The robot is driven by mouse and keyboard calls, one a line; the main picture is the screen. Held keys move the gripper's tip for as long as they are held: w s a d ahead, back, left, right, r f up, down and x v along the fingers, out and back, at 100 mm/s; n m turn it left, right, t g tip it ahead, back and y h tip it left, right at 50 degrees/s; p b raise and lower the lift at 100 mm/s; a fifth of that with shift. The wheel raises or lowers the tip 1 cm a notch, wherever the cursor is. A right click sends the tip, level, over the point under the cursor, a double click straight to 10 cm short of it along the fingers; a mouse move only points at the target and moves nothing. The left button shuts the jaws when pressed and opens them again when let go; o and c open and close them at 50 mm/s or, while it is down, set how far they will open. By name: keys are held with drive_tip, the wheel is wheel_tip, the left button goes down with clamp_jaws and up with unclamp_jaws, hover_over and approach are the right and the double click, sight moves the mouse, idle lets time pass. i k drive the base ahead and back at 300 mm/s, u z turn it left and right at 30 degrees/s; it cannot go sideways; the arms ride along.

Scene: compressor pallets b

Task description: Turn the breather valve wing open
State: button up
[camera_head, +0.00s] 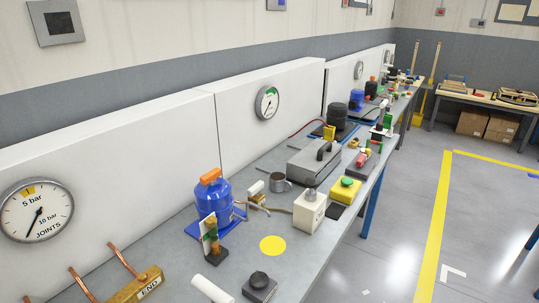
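I cannot tell for sure which part is the breather valve wing. A blue tank (213,203) with an orange top piece (210,176) stands on the near part of the long grey bench (300,262). A small brass-coloured fitting (258,199) with a pale piece above it sits to the right of the tank. A brass block (136,288) labelled END, with copper pipes, lies at the bottom left. A second blue tank (356,99) stands far along the bench. My gripper is not in view.
A pale box (308,213), a yellow box with a green button (345,190), a metal cup (280,182) and a grey case (314,163) crowd the bench. A yellow disc (272,246) marks a bare patch. Floor (400,220) right of the bench is mostly clear.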

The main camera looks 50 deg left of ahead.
sight(210, 177)
drive_tip(key=i, duration=2.2)
drive_tip(key=u, duration=3)
